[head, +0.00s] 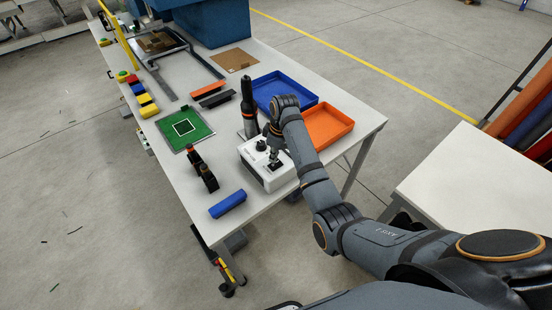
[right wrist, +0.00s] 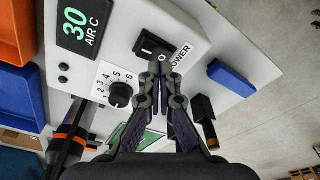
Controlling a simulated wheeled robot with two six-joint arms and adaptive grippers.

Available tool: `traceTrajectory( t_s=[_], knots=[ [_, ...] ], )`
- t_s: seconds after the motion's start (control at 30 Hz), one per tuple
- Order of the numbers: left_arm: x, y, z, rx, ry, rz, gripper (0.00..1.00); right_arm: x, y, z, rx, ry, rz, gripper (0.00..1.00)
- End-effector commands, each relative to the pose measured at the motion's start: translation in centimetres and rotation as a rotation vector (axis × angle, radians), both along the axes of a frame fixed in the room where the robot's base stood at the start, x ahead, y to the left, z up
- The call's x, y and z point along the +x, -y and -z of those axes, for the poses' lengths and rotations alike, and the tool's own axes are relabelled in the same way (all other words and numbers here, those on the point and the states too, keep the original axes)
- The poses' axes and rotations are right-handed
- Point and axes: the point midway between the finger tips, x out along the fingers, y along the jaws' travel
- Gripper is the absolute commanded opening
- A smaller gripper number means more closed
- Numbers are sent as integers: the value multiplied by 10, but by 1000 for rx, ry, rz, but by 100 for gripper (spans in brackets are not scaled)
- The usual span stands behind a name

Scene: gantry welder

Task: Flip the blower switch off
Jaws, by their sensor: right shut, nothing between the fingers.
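The blower station is a white box (head: 254,156) near the front right edge of the table, partly hidden by my right arm in the head view. In the right wrist view its white panel (right wrist: 101,42) carries a black rocker switch (right wrist: 146,47) marked I and O, beside the label POWER (right wrist: 181,54). My right gripper (right wrist: 162,65) is shut and empty. Its fingertips are at the O end of the switch; I cannot tell whether they touch it. Which side of the rocker is down is unclear. My left gripper is not in view.
A black knob (right wrist: 120,94) and a green display reading 30 (right wrist: 75,28) share the panel. A black hot-air handpiece (head: 249,105) stands beside the box. Blue (head: 300,85) and orange (head: 334,124) trays lie behind it; a blue block (head: 228,204) lies in front.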

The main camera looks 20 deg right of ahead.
Motion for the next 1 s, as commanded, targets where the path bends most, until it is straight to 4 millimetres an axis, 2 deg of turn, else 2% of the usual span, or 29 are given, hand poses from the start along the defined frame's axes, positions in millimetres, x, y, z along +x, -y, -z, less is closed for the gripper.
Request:
traceTrajectory(
  t_s=[0.03,0.3,0.57,1.0],
  knots=[
    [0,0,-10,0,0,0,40,0,0,-9,0,0,0,0],
    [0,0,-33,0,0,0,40,0,0,-29,0,0,0,0],
    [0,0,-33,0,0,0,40,1,0,-46,0,1,0,0],
    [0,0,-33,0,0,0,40,0,0,-46,0,1,0,0]
  ],
)
